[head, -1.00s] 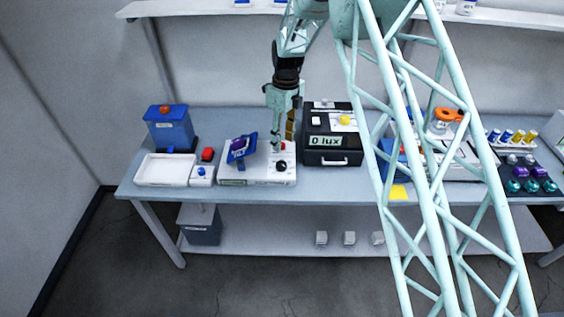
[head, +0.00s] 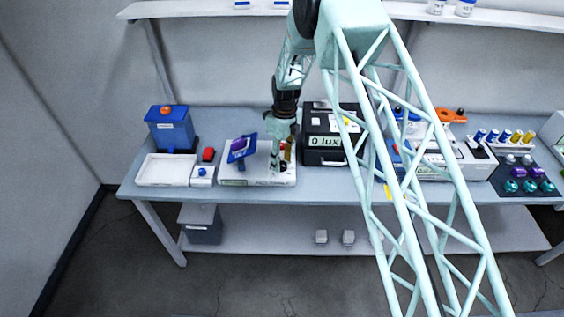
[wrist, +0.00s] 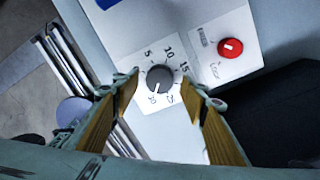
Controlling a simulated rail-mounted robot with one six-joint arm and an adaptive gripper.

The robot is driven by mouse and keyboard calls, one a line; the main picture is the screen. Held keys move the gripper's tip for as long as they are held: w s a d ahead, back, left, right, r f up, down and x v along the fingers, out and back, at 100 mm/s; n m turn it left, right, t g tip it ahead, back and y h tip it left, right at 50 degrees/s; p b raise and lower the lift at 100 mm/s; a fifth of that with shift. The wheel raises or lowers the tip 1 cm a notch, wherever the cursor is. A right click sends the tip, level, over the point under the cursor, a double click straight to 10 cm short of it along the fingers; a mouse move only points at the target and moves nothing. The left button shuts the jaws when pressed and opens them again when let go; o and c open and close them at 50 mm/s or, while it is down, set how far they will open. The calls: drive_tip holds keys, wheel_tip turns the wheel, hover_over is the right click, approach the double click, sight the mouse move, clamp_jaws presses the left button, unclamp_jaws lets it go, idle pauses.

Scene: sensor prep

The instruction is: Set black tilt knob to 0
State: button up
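The black tilt knob (wrist: 160,77) sits on a white panel in the wrist view, with numbers such as 5, 10 and 15 printed around it. Its white pointer mark faces the lower numbers, close to a label I cannot read surely. The 0 label is not clearly visible. My gripper (wrist: 160,80) is open, with one finger on each side of the knob and no clear contact. In the head view my gripper (head: 275,162) is low over the right part of the white tilt unit (head: 230,180), largely covering the knob. A blue-purple device (head: 240,148) sits tilted on that unit.
The black lux box (head: 325,157) stands right of my gripper. A small box with a red button (head: 208,154) and a white tray (head: 165,170) are left.

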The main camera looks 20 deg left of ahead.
drive_tip(key=shift+f, duration=0.45)
drive_tip(key=shift+c, duration=0.8)
drive_tip(key=c, duration=0.7)
